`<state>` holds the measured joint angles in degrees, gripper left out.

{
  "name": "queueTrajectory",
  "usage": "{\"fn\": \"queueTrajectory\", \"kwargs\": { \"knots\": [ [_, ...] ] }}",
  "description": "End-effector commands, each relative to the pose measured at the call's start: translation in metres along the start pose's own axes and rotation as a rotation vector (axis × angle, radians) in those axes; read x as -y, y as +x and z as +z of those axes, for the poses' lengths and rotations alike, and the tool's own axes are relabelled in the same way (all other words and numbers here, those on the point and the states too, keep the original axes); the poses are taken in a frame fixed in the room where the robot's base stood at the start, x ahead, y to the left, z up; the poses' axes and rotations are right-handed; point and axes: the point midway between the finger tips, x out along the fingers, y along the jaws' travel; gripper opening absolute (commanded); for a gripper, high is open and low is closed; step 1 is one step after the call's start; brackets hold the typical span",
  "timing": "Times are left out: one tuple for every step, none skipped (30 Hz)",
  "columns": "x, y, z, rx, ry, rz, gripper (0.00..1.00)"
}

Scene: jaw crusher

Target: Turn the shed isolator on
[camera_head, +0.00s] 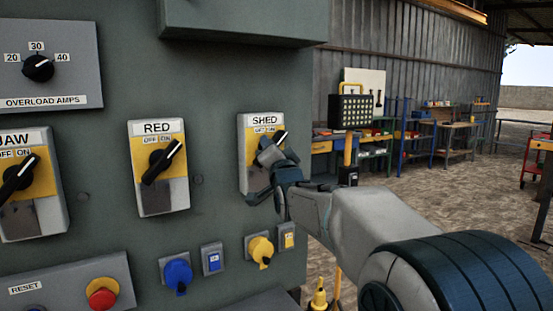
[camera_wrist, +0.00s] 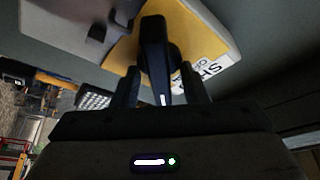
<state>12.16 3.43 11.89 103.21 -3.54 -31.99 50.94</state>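The shed isolator (camera_head: 244,160) is a grey box with a yellow plate and a SHED label, on the right of the green panel in the head view. Its black handle (camera_head: 278,138) has a white mark pointing to the upper right, the side of the ON word. My gripper (camera_head: 268,172) is at the isolator's front and hides its lower part. In the wrist view, the handle (camera_wrist: 154,45) stands between my two fingers (camera_wrist: 160,78). Slim gaps seem to show beside it, so the fingers look open around it. The yellow plate (camera_wrist: 205,40) is behind.
The red isolator (camera_head: 158,165) and the jaw isolator (camera_head: 28,185) are to the left, handles also pointing upper right. Workbenches stand beyond the panel's right edge.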

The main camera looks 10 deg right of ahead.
Motion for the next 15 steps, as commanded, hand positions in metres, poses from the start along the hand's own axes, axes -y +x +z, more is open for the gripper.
{"fn": "queueTrajectory", "kwargs": {
  "knots": [
    [0.0,-0.004,0.0,-0.001,-0.001,0.0,0.4],
    [0.0,-0.007,0.0,-0.001,-0.002,-0.001,0.4],
    [0.0,-0.012,0.0,-0.002,-0.002,-0.001,0.4],
    [0.0,-0.016,0.0,-0.002,-0.002,-0.001,0.4],
    [0.0,-0.021,0.0,-0.002,-0.002,-0.001,0.4],
    [-0.001,-0.028,0.0,-0.002,-0.001,0.0,0.4],
    [0.0,-0.034,0.0,-0.002,-0.001,-0.001,0.4],
    [0.0,-0.04,0.0,-0.002,-0.002,-0.001,0.4],
    [0.0,-0.048,0.0,-0.001,-0.002,-0.001,0.4],
    [0.0,-0.053,0.001,-0.001,-0.002,-0.001,0.4],
    [0.0,-0.059,0.001,-0.001,-0.001,-0.001,0.4],
    [0.0,-0.067,0.001,-0.001,-0.001,-0.001,0.4],
    [0.0,-0.073,0.0,-0.001,-0.002,-0.001,0.4],
    [0.0,-0.079,0.0,-0.002,-0.001,-0.001,0.4],
    [0.0,-0.086,0.001,-0.002,-0.001,-0.001,0.4]
  ]
}}
